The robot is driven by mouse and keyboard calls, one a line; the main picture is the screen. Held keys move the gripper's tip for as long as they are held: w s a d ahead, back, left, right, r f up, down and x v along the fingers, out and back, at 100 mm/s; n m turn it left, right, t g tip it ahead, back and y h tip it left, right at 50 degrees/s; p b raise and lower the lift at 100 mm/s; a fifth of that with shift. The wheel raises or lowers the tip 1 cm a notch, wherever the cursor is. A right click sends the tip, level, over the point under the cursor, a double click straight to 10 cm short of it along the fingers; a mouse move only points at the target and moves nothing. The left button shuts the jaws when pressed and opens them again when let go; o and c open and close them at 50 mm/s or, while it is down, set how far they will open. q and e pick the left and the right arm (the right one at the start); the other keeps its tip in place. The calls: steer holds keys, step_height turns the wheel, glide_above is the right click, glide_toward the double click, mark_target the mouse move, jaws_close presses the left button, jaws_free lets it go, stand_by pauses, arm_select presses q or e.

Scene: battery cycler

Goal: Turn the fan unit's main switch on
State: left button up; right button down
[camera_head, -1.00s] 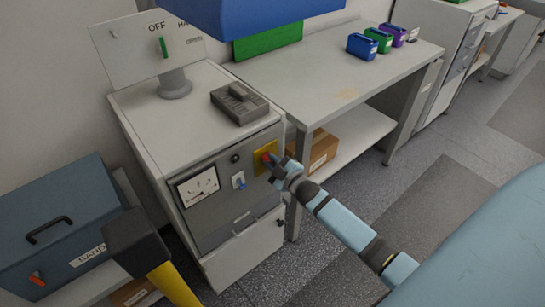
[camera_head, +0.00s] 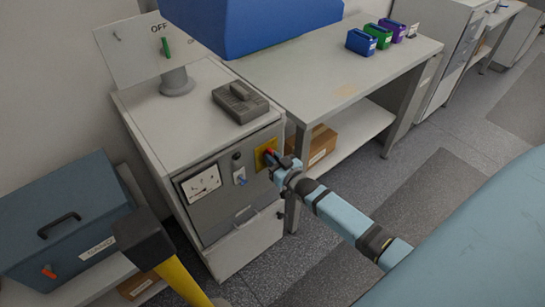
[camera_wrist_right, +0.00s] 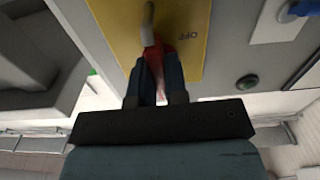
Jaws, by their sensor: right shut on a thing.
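The fan unit's main switch is a red handle (camera_head: 270,155) on a yellow plate (camera_head: 262,152) at the right of the grey cabinet's front panel. In the right wrist view, the red handle (camera_wrist_right: 160,50) stands in front of the yellow plate (camera_wrist_right: 190,45), which bears the word OFF. My right gripper (camera_head: 277,162) is at this switch, its fingers shut on the red handle. The fingertips (camera_wrist_right: 158,65) also show in the wrist view and partly hide the handle. My left gripper is not in view.
The cabinet panel also has a dial meter (camera_head: 202,184) and a small blue-knobbed switch (camera_head: 240,176). A grey handset-like box (camera_head: 240,102) lies on the cabinet top. A sign with a green lever (camera_head: 165,47) stands behind. A table (camera_head: 330,75) stands to the right.

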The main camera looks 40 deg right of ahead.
steer(key=shift+m, duration=0.3)
steer(key=c, duration=1.1)
jaws_free()
steer(key=shift+c, duration=0.2)
steer(key=s+d, duration=0.1)
steer(key=s, duration=1.2)
steer(key=shift+s, duration=0.4)
